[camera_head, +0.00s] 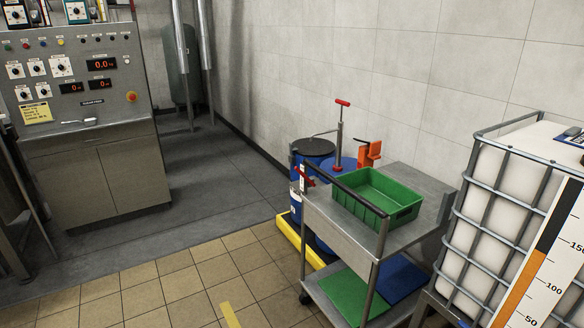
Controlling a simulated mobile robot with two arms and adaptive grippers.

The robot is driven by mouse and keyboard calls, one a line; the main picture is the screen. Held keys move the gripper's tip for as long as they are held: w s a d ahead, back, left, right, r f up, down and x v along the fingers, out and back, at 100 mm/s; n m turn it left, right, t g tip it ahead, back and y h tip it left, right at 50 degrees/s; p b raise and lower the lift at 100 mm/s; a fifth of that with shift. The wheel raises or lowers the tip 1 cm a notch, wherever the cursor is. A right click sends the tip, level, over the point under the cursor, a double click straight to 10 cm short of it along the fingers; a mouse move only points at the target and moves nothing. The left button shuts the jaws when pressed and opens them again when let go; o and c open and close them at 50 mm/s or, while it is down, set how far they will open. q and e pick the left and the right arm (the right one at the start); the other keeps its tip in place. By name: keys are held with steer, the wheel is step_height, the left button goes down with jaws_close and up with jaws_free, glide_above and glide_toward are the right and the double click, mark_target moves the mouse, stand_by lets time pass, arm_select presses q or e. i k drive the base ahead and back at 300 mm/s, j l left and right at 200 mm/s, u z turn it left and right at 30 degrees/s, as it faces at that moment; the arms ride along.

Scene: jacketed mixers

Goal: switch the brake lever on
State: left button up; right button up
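A grey metal trolley (330,222) stands right of centre, with a dark push bar at its left end. A small red part (304,177) sits by a white label at the left end of this bar. It looks like a lever, but I cannot tell for sure that it is the brake lever, nor which position it is in. Neither of my grippers is in view.
A green bin (376,198) stands on the trolley's top. Blue drums (343,170), one with a red-handled pump (340,125), stand behind on a yellow pallet (291,232). A caged white tank (510,190) is at right, a control console (98,180) at left. Tiled floor between is clear.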

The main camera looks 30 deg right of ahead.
mark_target(297, 170)
steer(key=i+l+z, duration=0.15)
steer(key=i+z, duration=0.65)
steer(key=i, duration=0.25)
steer(key=i+j+z, duration=0.2)
steer(key=i+z, duration=0.2)
steer(key=i+j+z, duration=0.4)
steer(key=i, duration=0.2)
steer(key=i+j+z, duration=0.4)
steer(key=i+j, duration=0.05)
